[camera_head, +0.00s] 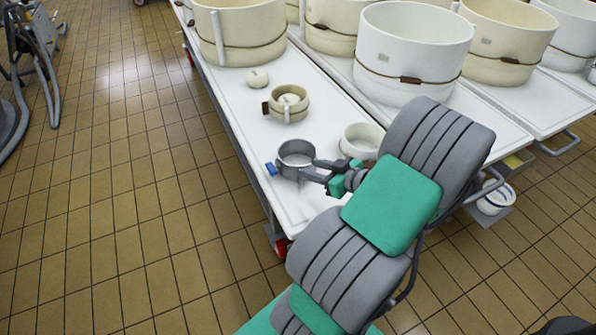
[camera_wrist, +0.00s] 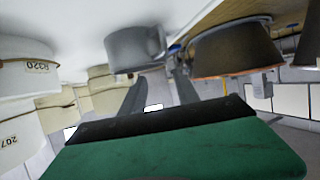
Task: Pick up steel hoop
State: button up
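The steel hoop (camera_head: 296,147) is a grey open ring with a blue tab at its left. It stands on the white table near its left edge. It also shows in the wrist view (camera_wrist: 132,50), at the top left of centre, in a tilted view. My gripper (camera_head: 314,169) is at the hoop's right side, its two dark fingers apart and reaching toward it. In the wrist view the fingers (camera_wrist: 158,74) are spread, with their tips close to the hoop. I cannot tell whether they touch it.
Large cream and white hoops (camera_head: 413,50) fill the back. Tiled floor lies left.

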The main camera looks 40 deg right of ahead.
aim_at(279, 160)
jog(key=x, duration=0.3)
jog(key=b+x, duration=0.1)
jog(key=x, duration=0.3)
jog(key=b+x, duration=0.1)
jog(key=x, duration=0.3)
jog(key=shift+w+a+f, duration=0.1)
jog(key=shift+w+a, duration=0.1)
jog(key=shift+a, duration=0.15)
grip_shut()
dwell(0.7)
